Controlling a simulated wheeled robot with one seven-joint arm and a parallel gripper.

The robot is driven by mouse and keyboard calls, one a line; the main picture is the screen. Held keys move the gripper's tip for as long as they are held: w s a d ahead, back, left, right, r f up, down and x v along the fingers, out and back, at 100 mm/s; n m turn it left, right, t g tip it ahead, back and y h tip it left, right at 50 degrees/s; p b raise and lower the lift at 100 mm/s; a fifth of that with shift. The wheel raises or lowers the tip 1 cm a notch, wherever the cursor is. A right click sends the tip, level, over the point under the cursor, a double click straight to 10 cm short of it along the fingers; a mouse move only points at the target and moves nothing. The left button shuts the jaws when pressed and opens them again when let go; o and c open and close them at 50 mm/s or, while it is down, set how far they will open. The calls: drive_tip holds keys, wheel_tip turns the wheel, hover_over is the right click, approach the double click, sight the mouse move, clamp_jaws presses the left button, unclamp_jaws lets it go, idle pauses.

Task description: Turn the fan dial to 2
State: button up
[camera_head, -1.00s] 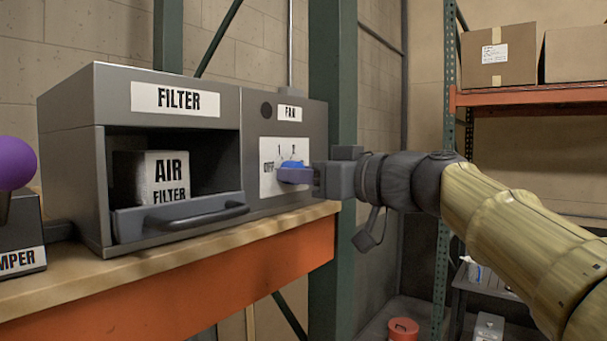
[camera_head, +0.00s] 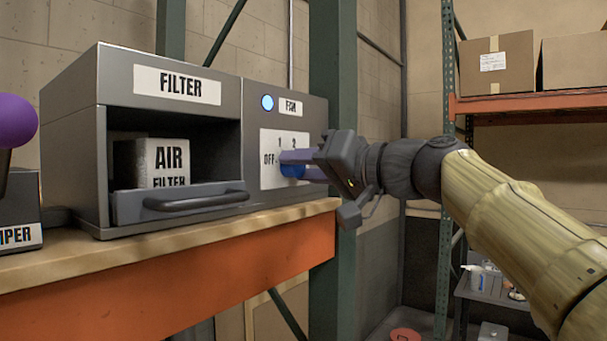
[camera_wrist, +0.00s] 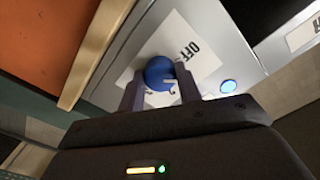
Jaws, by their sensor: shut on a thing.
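The fan dial is a blue round knob, seen in the wrist view (camera_wrist: 160,73) on a white plate (camera_wrist: 198,48) marked OFF. In the head view the dial (camera_head: 291,170) is mostly hidden behind my gripper (camera_head: 300,164). The plate there shows OFF, 1 and 2. My gripper is shut on the dial, one finger on each side, and is rolled relative to the panel. The dial's pointer is too hidden to read its exact setting. A round light (camera_head: 267,102) beside the FAN label (camera_head: 290,106) glows blue.
The filter box (camera_head: 117,75) stands left of the fan panel, its drawer (camera_head: 180,203) holding an air filter block (camera_head: 150,162). A purple ball knob (camera_head: 15,120) is at far left. A green post (camera_head: 333,70) stands just right of the panel. Shelves with cardboard boxes (camera_head: 497,65) are behind.

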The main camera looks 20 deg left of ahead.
drive_tip(key=m, duration=1.2)
drive_tip(key=shift+m, duration=0.4)
drive_tip(key=shift+p, duration=0.3)
drive_tip(key=o, duration=1)
drive_tip(key=shift+s+d+f+b, duration=0.1)
drive_tip(key=shift+d+f+b, duration=0.05)
drive_tip(key=shift+d+b, duration=0.3)
drive_tip(key=b+v, duration=0.6)
drive_tip(key=v, duration=1)
drive_tip(key=shift+s+d, duration=0.15)
drive_tip(key=shift+d, duration=0.1)
